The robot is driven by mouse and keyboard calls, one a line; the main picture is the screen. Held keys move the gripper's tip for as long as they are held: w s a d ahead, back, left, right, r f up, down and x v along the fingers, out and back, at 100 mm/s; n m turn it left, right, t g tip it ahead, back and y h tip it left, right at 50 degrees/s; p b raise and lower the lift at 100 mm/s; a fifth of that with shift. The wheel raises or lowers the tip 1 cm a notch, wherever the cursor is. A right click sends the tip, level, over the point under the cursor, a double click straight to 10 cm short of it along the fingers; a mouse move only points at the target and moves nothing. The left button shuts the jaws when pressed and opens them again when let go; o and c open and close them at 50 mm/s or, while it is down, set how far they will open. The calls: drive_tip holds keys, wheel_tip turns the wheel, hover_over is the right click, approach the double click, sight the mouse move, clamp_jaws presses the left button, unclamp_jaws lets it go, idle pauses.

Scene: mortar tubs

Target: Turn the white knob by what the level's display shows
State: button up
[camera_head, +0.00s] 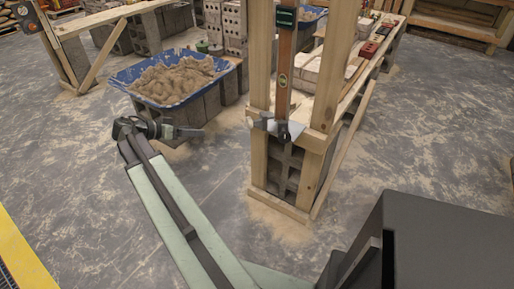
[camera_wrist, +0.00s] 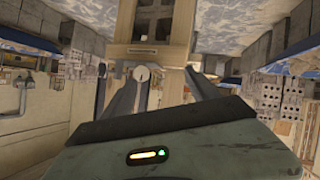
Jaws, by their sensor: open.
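The level (camera_head: 283,60) is a brown upright bar between wooden posts. Its dark display (camera_head: 285,17) has green marks near the top, too small to read. My gripper (camera_head: 198,132) is left of the posts in the head view, apart from them. In the wrist view my gripper (camera_wrist: 166,74) is open, with nothing visible between its fingers. I cannot make out the knob in the head view.
A blue tub (camera_head: 120,83) of sand-coloured mortar stands on grey blocks behind my gripper. A wooden bench (camera_head: 352,95) with bricks and tools runs back on the right. The speckled floor (camera_head: 70,150) at left is clear. A yellow edge (camera_head: 25,250) is at lower left.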

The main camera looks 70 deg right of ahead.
drive_tip(key=s+d+f+m+g+b, duration=0.4)
drive_tip(key=s+d+f+m+b, duration=0.1)
drive_tip(key=s+d+b, duration=0.3)
drive_tip(key=m+g+h+b, duration=0.1)
drive_tip(key=m+g+b, duration=0.1)
drive_tip(key=m, duration=0.2)
approach(256, 121)
drive_tip(key=shift+s+d+f, duration=0.3)
drive_tip(key=shift+d+f, duration=0.05)
drive_tip(key=shift+d, duration=0.15)
drive_tip(key=shift+s+d+f, duration=0.35)
drive_tip(key=shift+d, duration=0.15)
drive_tip(key=shift+s+d+r+g, duration=0.1)
drive_tip(key=shift+s+r+g, duration=0.15)
drive_tip(key=shift+r+g, duration=0.1)
drive_tip(key=x, duration=0.7)
drive_tip(key=shift+s+d, duration=0.1)
drive_tip(key=shift+d, duration=0.15)
drive_tip(key=c, duration=1.4)
drive_tip(key=shift+o, duration=0.2)
drive_tip(key=shift+n, duration=0.7)
drive_tip(key=o, duration=1.4)
drive_tip(key=shift+c, duration=0.2)
